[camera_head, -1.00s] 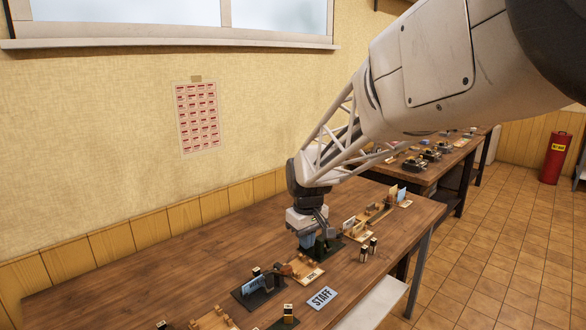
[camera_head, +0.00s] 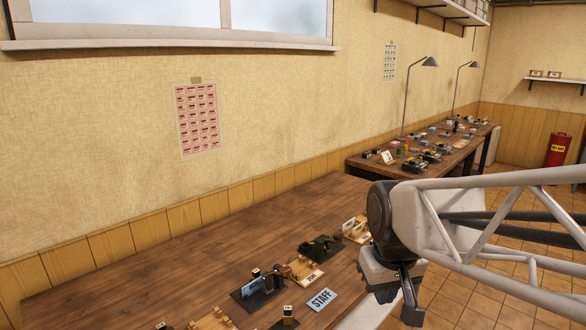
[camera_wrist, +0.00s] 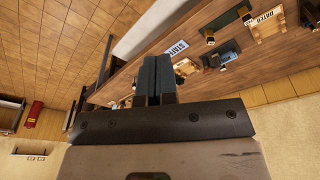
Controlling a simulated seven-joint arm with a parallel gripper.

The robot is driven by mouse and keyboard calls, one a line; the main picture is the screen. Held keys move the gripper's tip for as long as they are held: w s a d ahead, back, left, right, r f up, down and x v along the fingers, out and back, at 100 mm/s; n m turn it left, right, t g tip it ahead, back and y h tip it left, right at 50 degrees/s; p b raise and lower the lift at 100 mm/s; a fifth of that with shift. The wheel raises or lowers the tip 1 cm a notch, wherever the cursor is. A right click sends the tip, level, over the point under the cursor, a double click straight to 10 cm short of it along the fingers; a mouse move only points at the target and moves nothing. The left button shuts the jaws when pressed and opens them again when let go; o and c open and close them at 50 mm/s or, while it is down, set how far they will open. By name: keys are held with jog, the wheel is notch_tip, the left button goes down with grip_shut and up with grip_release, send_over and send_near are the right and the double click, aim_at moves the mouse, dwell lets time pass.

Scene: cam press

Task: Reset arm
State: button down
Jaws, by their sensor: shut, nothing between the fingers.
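My gripper (camera_head: 412,306) hangs at the right of the head view, past the front edge of the wooden table and to the right of the STAFF sign. Its fingers are shut with nothing between them; they also show close together in the wrist view (camera_wrist: 154,78). It touches nothing that I can see. On the table, a dark green press-like device (camera_head: 321,248) stands near my gripper's left. A light wooden device (camera_head: 304,270) and a dark one with a blue part (camera_head: 258,288) stand further left.
The blue STAFF sign (camera_head: 321,299) lies near the table's front edge. Another light wooden piece (camera_head: 354,228) sits just behind my gripper. A second table (camera_head: 375,168) with lamps and several small items is at the back right. The rear of the near table (camera_head: 150,275) is clear.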

jog(key=s+d+f+m, duration=0.1)
jog(key=s+d+m, duration=0.1)
jog(key=s, duration=0.8)
jog(key=shift+d+f+t, duration=0.3)
jog(key=shift+d+f, duration=0.05)
jog(key=shift+f, duration=0.05)
